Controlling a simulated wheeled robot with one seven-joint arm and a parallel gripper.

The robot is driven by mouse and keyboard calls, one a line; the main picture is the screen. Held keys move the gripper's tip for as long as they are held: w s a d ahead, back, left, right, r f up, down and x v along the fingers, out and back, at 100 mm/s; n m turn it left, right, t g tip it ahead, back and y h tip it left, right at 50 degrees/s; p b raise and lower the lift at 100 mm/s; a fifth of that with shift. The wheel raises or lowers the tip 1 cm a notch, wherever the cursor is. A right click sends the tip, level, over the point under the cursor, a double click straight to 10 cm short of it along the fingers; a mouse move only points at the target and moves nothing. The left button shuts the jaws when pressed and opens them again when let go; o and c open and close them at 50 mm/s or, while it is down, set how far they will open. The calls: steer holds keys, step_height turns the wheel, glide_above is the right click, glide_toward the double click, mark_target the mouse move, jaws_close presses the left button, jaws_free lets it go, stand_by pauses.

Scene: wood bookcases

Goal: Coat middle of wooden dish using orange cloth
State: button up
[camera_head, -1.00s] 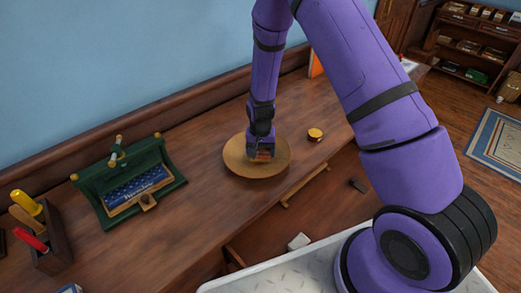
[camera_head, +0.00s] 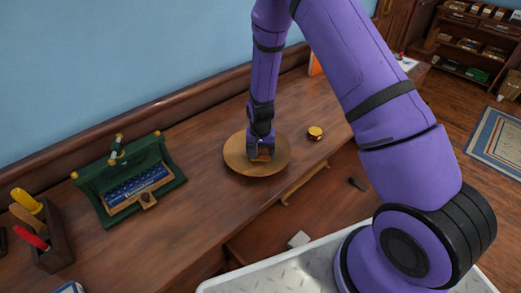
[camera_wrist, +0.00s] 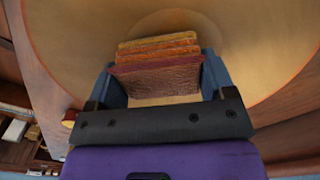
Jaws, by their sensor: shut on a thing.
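The wooden dish (camera_head: 235,158) is round and tan and lies on the wooden counter. It fills much of the wrist view (camera_wrist: 250,50). My gripper (camera_head: 261,155) points down over the middle of the dish. In the wrist view my gripper (camera_wrist: 160,75) is shut on the orange cloth (camera_wrist: 158,52), which shows as folded layers from yellow-orange to dark red between the fingers. In the head view the cloth (camera_head: 262,156) is a small orange patch at the fingertips. I cannot tell how firmly its underside touches the dish.
A small round orange-topped tin (camera_head: 315,133) stands right of the dish. A green holder with a blue box (camera_head: 135,188) stands left, and a tool caddy (camera_head: 50,245) is at far left. The counter between the holder and dish is clear. The wall is behind.

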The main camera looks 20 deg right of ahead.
steer(key=shift+f, duration=0.2)
steer(key=shift+w+a+r, duration=0.1)
steer(key=shift+w+a, duration=0.05)
steer(key=shift+w, duration=0.75)
steer(key=shift+w+a+r, duration=0.1)
steer(key=shift+w+a, duration=0.05)
steer(key=shift+w, duration=0.7)
steer(key=shift+f, duration=0.2)
steer(key=shift+s+d, duration=0.15)
steer(key=shift+s, duration=0.75)
steer(key=shift+s+d, duration=0.1)
steer(key=shift+s, duration=0.75)
steer(key=shift+a+f, duration=0.1)
steer(key=shift+a, duration=0.2)
steer(key=shift+w+a+f, duration=0.1)
steer(key=shift+w+a, duration=0.05)
steer(key=shift+w, duration=0.7)
steer(key=shift+w+a+f, duration=0.1)
steer(key=shift+w+a, duration=0.05)
steer(key=shift+w, duration=0.7)
steer(key=shift+s+d+f, duration=0.1)
steer(key=shift+s+d, duration=0.1)
steer(key=shift+s, duration=0.75)
steer(key=shift+s+d+f, duration=0.1)
steer(key=shift+s+d, duration=0.05)
steer(key=shift+s, duration=0.75)
